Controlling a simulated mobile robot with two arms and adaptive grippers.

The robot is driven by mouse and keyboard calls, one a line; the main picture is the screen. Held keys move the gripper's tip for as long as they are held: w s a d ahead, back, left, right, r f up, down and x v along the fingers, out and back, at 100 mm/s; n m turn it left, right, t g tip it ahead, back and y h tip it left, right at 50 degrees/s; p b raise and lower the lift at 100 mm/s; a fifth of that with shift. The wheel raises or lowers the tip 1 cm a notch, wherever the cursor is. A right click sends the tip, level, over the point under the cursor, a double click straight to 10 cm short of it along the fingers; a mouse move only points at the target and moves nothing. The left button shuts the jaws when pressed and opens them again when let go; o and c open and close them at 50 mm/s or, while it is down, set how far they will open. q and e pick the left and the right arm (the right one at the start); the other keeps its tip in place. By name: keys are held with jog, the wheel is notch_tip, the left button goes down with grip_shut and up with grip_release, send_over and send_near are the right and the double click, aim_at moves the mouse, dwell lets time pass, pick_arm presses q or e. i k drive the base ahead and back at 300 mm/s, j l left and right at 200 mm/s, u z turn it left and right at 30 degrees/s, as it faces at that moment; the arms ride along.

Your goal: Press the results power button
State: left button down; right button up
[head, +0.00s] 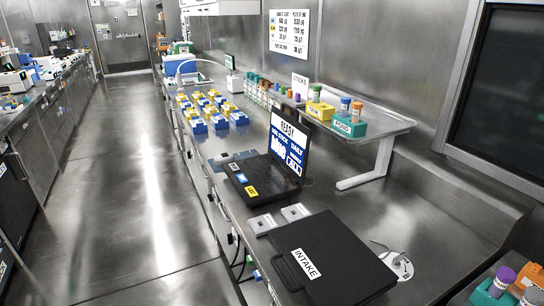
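A black device with a raised screen (287,148) stands on the steel counter; the screen reads READY above smaller text. Its flat black base (262,178) carries a blue label (241,178) and a yellow label (251,191), both too small to read. A closed black case (345,270) with a white INTAKE label (306,263) lies nearer. I cannot make out a power button or a label that reads "results". Neither of my grippers shows in this view.
Small grey boxes (262,224) sit between screen device and case. A raised shelf (375,126) holds yellow and teal tube blocks. Blue and yellow blocks (212,112) stand farther back. Another tube block (492,290) is at lower right. The aisle floor (140,190) is clear.

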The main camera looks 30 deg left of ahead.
aim_at(233, 168)
jog(key=i+j, duration=0.15)
jog(key=j, duration=0.4)
jog(key=i+j+z, duration=0.15)
jog(key=j, duration=0.35)
jog(key=i+j, duration=0.1)
jog(key=j, duration=0.45)
jog(key=i+j+z, duration=0.15)
jog(key=j, duration=0.4)
jog(key=k, duration=0.05)
